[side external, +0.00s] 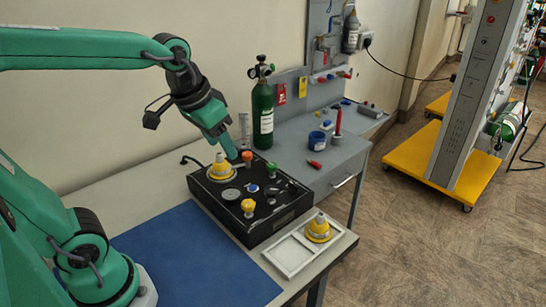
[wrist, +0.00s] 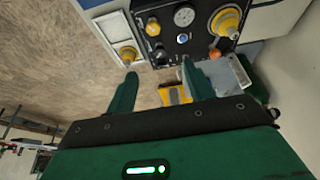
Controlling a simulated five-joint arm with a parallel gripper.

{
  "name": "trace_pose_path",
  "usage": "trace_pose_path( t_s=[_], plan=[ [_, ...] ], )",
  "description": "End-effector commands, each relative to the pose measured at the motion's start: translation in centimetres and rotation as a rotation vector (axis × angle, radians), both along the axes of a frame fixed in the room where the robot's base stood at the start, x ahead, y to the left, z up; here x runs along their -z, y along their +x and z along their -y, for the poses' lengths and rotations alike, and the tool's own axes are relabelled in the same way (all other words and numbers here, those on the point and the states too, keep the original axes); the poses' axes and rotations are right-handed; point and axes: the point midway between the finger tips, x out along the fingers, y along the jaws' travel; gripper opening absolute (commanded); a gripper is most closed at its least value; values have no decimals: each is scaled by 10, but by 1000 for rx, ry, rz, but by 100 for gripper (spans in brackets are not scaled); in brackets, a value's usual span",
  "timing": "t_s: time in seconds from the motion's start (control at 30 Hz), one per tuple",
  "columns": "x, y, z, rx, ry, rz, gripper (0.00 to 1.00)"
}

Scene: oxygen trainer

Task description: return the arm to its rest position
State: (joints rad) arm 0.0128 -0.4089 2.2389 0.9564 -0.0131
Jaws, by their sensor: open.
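My gripper (side external: 231,152) is green and points down above the back edge of the black trainer box (side external: 283,218), close to a yellow-and-white cone fitting (side external: 220,170) and an orange knob (side external: 247,157). In the wrist view, my gripper's fingers (wrist: 158,70) are wide apart with nothing between them. The black box (wrist: 168,48) lies beyond the fingertips there, with the cone fitting (wrist: 226,22) and the orange knob (wrist: 214,54) at its right. Whether a finger touches the box or a fitting is hard to tell.
A white two-part tray (side external: 290,256) holds another yellow cone fitting (side external: 319,229) at the bench's front right. A green cylinder (side external: 263,115) stands behind the box. A blue cup (side external: 317,139) and red-handled tool (side external: 338,122) stand farther right. The blue mat (side external: 200,255) is clear.

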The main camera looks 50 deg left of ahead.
Motion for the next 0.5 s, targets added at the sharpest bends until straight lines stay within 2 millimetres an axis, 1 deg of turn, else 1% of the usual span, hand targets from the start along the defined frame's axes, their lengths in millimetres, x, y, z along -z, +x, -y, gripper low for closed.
trace_pose_path(
  t_s=[0.03, 0.1, 0.3, 0.5],
  plan=[
    [0, -10, -1, 0, 0, 18, 53],
    [1, -21, -1, -1, 1, 39, 53],
    [7, -52, -3, -1, 3, 93, 53],
    [14, -69, -4, -1, 4, 128, 53]
  ],
)
